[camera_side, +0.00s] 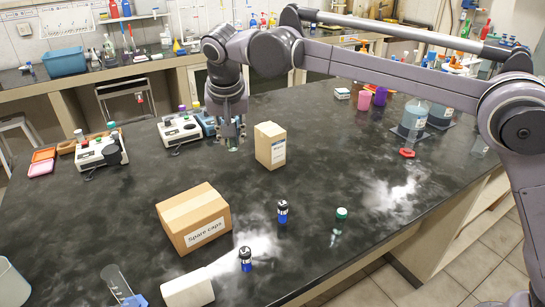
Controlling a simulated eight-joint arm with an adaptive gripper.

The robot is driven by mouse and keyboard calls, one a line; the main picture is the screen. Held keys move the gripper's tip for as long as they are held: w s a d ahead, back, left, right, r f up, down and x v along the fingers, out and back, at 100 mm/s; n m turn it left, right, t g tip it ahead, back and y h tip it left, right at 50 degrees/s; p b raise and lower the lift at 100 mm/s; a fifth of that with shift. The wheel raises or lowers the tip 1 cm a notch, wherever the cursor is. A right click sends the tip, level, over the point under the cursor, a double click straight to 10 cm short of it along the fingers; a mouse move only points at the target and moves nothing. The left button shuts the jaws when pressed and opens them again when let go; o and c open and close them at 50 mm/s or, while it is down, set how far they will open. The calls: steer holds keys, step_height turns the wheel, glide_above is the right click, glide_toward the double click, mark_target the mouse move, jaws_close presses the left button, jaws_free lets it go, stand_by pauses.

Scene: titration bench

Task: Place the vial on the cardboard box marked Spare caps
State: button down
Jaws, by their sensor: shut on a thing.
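The cardboard box marked Spare caps (180,224) sits closed on the dark bench at the front left, its label facing the front. My gripper (231,137) points down above the bench, behind the box and to its right. It is shut on a small vial (233,148), of which only a little clear, greenish part shows between and below the fingers. The rest of the vial is hidden by the fingers. The vial is apart from the box.
A tall carton (270,146) stands just right of my gripper. A white block (188,289) lies in front. Stirrer units (180,131) stand behind left.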

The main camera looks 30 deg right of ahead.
steer(key=a+f, duration=0.2)
steer(key=a, duration=0.2)
steer(key=a+f, duration=0.2)
steer(key=a, duration=0.1)
steer(key=a+f, duration=0.3)
steer(key=a, duration=0.1)
steer(key=shift+s+a, duration=0.35)
steer(key=shift+f, duration=1.95)
steer(key=c, duration=1.2)
jaws_free()
steer(key=shift+f, duration=0.1)
steer(key=shift+o, duration=0.2)
